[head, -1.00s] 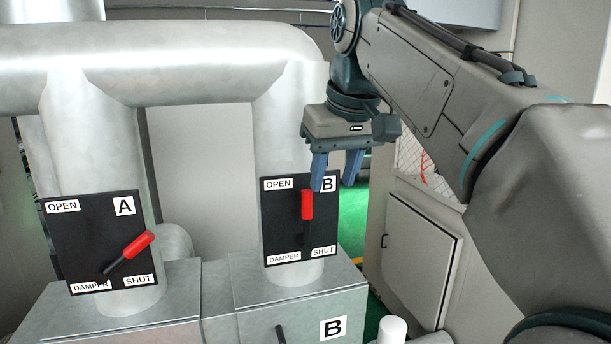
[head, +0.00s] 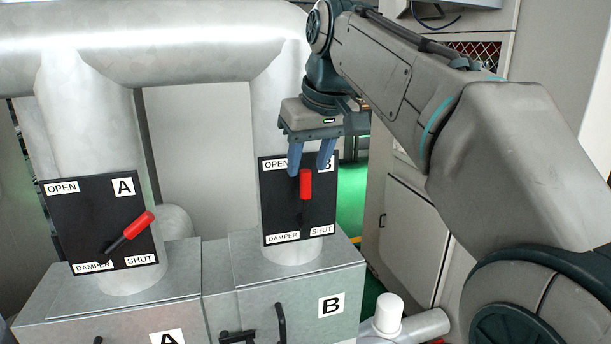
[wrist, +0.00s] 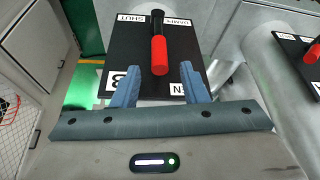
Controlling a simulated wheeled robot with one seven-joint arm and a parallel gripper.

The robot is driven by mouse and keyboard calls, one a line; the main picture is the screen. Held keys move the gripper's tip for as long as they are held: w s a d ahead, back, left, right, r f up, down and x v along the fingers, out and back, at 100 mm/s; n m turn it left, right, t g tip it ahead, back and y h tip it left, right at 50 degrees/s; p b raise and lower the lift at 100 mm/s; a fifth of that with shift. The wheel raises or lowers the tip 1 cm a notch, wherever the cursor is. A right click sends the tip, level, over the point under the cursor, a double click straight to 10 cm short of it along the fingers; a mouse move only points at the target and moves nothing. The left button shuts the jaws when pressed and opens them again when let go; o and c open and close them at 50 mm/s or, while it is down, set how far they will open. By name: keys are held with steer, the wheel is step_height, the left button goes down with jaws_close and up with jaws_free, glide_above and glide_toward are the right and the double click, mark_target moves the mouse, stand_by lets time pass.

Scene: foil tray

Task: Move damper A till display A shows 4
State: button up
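Damper A's black plate (head: 79,209) is on the left duct, with OPEN at top left and SHUT at bottom right. Its red-tipped lever (head: 130,229) slants up and right from a pivot near the plate's bottom. Damper B's plate (head: 273,210) is on the right duct, its red lever (head: 305,185) pointing up. My gripper (head: 310,172) is open and empty in front of the upper part of plate B. In the wrist view its blue fingers (wrist: 165,85) are apart, either side of B's red lever tip (wrist: 159,55), not visibly touching it. I see no display A reading.
Metal boxes labelled A (head: 168,338) and B (head: 331,306) stand below the ducts. A white-capped pipe (head: 389,312) is at lower right. A grey cabinet (head: 408,230) stands right of duct B. A bare grey panel (head: 200,150) lies between the ducts.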

mark_target(307, 167)
steer(key=shift+x, duration=1.75)
